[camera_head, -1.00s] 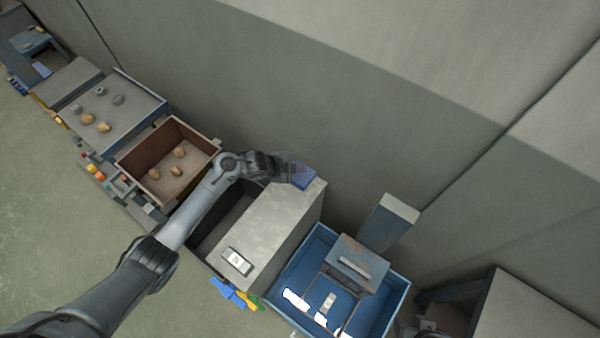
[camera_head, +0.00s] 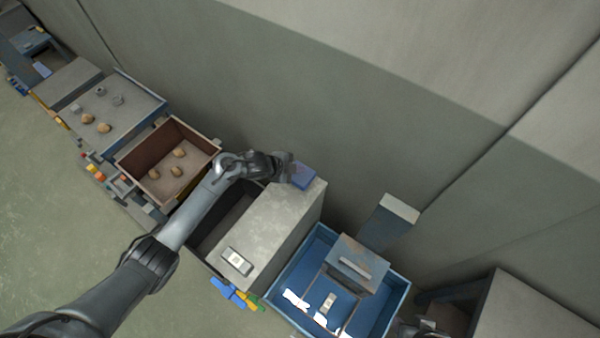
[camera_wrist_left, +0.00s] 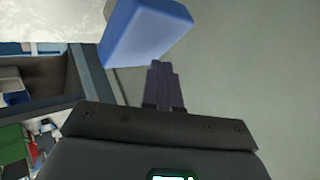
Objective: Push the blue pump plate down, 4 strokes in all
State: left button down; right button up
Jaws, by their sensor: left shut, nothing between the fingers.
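The blue pump plate (camera_head: 305,177) is a small blue block at the far end of the grey bench top. It also shows at the top of the left wrist view (camera_wrist_left: 148,30), just beyond the fingertips and a little to their left. My left gripper (camera_head: 292,172) is at the plate's left side in the head view. Its fingers (camera_wrist_left: 162,84) are shut with nothing between them. I cannot tell whether the fingertips touch the plate or how high they are over it.
A small pale switch box (camera_head: 237,261) sits on the near end of the grey bench (camera_head: 268,228). A blue bin (camera_head: 398,303) stands to its right. A brown box (camera_head: 133,160) with several lumps is to the left. The wall (camera_head: 330,100) rises close behind the plate.

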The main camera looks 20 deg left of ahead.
pick_arm(q)
jog(key=shift+f, duration=0.2)
jog(key=shift+f+b, duration=0.15)
jog(key=shift+b, duration=0.15)
jog(key=shift+f, duration=0.1)
